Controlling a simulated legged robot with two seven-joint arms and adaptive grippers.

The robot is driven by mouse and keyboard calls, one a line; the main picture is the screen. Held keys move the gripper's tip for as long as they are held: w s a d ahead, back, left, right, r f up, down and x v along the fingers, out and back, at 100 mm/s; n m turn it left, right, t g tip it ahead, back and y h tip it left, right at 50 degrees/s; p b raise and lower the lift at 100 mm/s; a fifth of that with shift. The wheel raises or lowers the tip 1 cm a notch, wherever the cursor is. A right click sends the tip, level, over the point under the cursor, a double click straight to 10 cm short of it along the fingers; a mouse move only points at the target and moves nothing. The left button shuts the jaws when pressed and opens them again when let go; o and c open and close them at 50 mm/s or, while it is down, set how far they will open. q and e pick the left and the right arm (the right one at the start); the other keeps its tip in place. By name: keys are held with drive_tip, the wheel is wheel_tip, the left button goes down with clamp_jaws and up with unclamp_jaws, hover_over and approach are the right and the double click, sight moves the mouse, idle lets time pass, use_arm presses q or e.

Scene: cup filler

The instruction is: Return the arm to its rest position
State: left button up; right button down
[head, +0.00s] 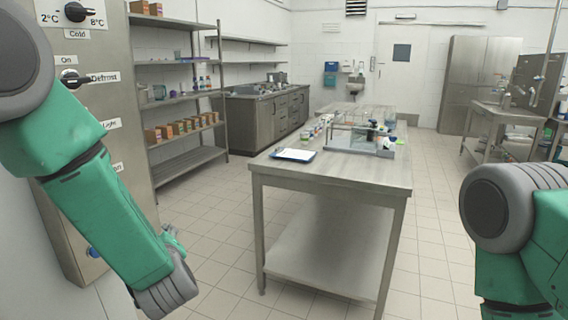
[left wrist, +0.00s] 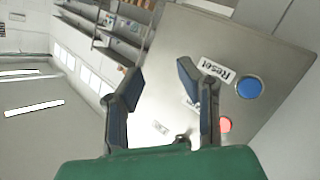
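My left arm (head: 105,210) comes in from the left in the head view, bent downward in front of a metal control panel (head: 95,130). Its gripper is not clearly visible there. In the left wrist view my left gripper (left wrist: 159,70) is open, with nothing between its two fingers. Behind the fingers is the panel, tilted in that view, with a blue button (left wrist: 250,88) beside a "Reset" label (left wrist: 216,70) and a red button (left wrist: 225,125). The fingers appear apart from the blue button. My right arm (head: 515,225) shows at the right edge; its gripper is out of view.
A steel table (head: 335,175) with a clipboard (head: 293,155) and lab items stands ahead. Shelves (head: 180,100) with small boxes stand behind the panel at left. A sink bench (head: 505,115) is at the right. The tiled floor around the table is clear.

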use_arm(q)
drive_tip(key=s+f+m+g+h, duration=0.35)
drive_tip(key=s+f, duration=0.45)
drive_tip(key=f, duration=0.3)
drive_tip(key=s+f+m+g+h, duration=0.2)
drive_tip(key=s+f+m, duration=0.3)
drive_tip(key=s+f, duration=0.45)
drive_tip(key=s+f+m+g+h, duration=0.1)
drive_tip(key=s+f+m+g, duration=0.1)
drive_tip(key=s, duration=0.9)
drive_tip(key=s+f+m+g+h, duration=0.1)
drive_tip(key=s+f+g, duration=0.4)
drive_tip(key=s, duration=0.5)
drive_tip(key=shift+s+a+f+m, duration=0.35)
drive_tip(key=shift+a+f+m, duration=0.15)
drive_tip(key=shift+m, duration=0.35)
drive_tip(key=shift+w+f, duration=0.1)
drive_tip(key=shift+w, duration=0.1)
drive_tip(key=shift+o, duration=0.5)
